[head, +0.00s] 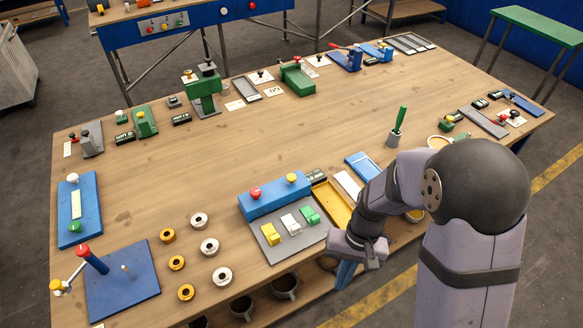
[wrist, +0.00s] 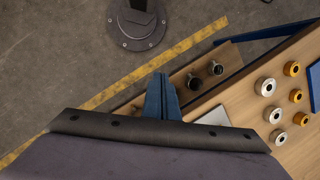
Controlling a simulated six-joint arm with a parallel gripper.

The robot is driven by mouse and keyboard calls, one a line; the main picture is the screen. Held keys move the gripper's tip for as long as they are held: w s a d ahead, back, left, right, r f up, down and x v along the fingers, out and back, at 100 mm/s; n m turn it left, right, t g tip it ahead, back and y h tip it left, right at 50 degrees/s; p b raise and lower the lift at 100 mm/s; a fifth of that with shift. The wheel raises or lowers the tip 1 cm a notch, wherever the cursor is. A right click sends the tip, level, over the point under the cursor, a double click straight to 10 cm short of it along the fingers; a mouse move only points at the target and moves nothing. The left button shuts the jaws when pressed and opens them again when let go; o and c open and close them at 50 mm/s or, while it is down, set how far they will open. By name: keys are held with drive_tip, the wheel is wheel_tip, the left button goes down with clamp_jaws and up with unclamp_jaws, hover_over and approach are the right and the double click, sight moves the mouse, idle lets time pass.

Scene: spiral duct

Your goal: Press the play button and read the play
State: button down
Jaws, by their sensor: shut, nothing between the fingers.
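No button with a readable play label shows. A blue box (head: 273,197) at the front middle has a red knob (head: 254,194) and a yellow knob (head: 291,178) on top. I cannot tell which is the play button. My gripper (head: 358,250) is shut and empty at the bench's front edge, right of the grey tray.
A grey tray (head: 268,250) holds yellow, white and green blocks. White and yellow rings (head: 209,246) lie left of it. A blue base with a red-topped post (head: 120,280) stands front left. A green-handled tool (head: 400,120) stands in a holder. The bench's middle (head: 300,125) is clear.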

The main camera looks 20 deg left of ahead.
drive_tip(key=w+a+m+t+y+p, duration=0.1)
drive_tip(key=w+a+m+y, duration=0.15)
drive_tip(key=w+a, duration=0.6)
wheel_tip(320, 180, up, 12)
drive_tip(key=m+t+y, duration=0.4)
drive_tip(key=m+t, duration=0.3)
drive_tip(key=m, duration=0.7)
hover_over(294, 179)
drive_tip(key=shift+m, duration=0.25)
drive_tip(key=shift+f, duration=0.2)
wheel_tip(294, 179, down, 8)
drive_tip(key=b, duration=0.8)
drive_tip(key=shift+f, duration=0.25)
drive_tip(key=shift+f, duration=0.15)
drive_tip(key=shift+f+b, duration=0.3)
drive_tip(key=shift+b, duration=0.15)
